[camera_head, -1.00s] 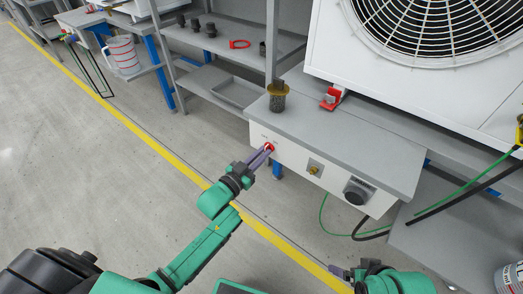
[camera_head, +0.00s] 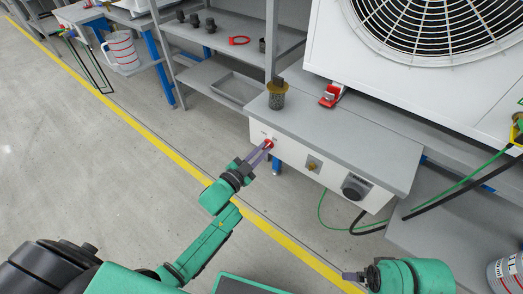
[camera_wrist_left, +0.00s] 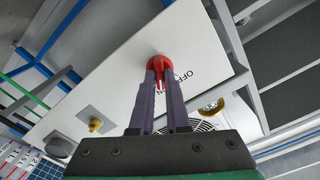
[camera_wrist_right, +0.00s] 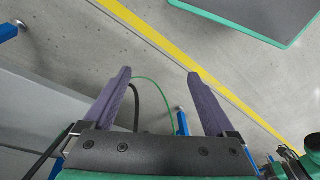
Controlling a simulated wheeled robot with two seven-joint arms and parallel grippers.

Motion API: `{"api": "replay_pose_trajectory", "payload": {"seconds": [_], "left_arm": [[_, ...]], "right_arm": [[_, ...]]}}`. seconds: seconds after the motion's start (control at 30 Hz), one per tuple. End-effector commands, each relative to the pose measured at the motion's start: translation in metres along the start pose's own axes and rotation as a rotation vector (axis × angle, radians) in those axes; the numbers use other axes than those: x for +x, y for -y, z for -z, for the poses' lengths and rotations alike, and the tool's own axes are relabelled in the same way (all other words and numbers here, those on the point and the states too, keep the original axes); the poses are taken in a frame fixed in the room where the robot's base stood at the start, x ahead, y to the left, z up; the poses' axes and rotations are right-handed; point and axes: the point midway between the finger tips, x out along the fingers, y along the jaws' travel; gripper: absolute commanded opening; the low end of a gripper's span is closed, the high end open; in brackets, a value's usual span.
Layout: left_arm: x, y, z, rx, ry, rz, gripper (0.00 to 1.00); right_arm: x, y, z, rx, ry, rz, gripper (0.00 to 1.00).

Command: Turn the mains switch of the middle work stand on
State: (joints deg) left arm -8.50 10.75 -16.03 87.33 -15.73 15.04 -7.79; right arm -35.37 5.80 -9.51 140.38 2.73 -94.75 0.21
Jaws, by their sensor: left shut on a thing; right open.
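The mains switch (camera_head: 268,144) is a red rotary knob at the left end of the white front panel (camera_head: 290,157) of the middle work stand. My left gripper (camera_head: 262,152) is shut on the knob. In the left wrist view the red switch (camera_wrist_left: 159,65) sits between the fingertips of the left gripper (camera_wrist_left: 160,82), with the lettering "OFF" beside it; the rest of the label is partly hidden by a finger. My right gripper (camera_wrist_right: 158,78) is open and empty, over the floor near the stand's front.
The panel also carries a brass fitting (camera_head: 312,165) and a black round knob (camera_head: 354,187). A dark cylinder with a yellow collar (camera_head: 277,96) stands on the stand top. A large white fan unit (camera_head: 400,85) is behind. A green hose (camera_head: 455,190) runs at right.

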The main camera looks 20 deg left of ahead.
Motion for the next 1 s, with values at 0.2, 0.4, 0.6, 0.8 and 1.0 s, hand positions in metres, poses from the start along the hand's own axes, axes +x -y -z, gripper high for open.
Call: {"api": "replay_pose_trajectory", "payload": {"seconds": [0.2,0.4,0.6,0.8,1.0], "left_arm": [[0.0,-0.001,-0.001,0.002,0.002,-0.002,0.0],[0.0,-0.001,-0.001,0.001,0.002,-0.002,0.44],[0.0,0.0,0.0,0.001,0.001,-0.001,0.44],[-0.017,0.0,0.0,-0.001,0.005,-0.003,0.44],[-0.072,0.0,0.001,-0.002,0.007,-0.004,0.44]], "right_arm": [[0.0,0.0,0.0,0.001,0.0,0.0,0.9],[0.0,0.0,0.0,0.001,-0.001,-0.001,0.9],[0.0,0.0,0.0,0.0,-0.001,0.0,0.9],[0.008,0.0,0.002,0.002,0.005,-0.002,0.9],[0.04,-0.005,0.002,0.012,0.017,-0.013,0.9]]}}
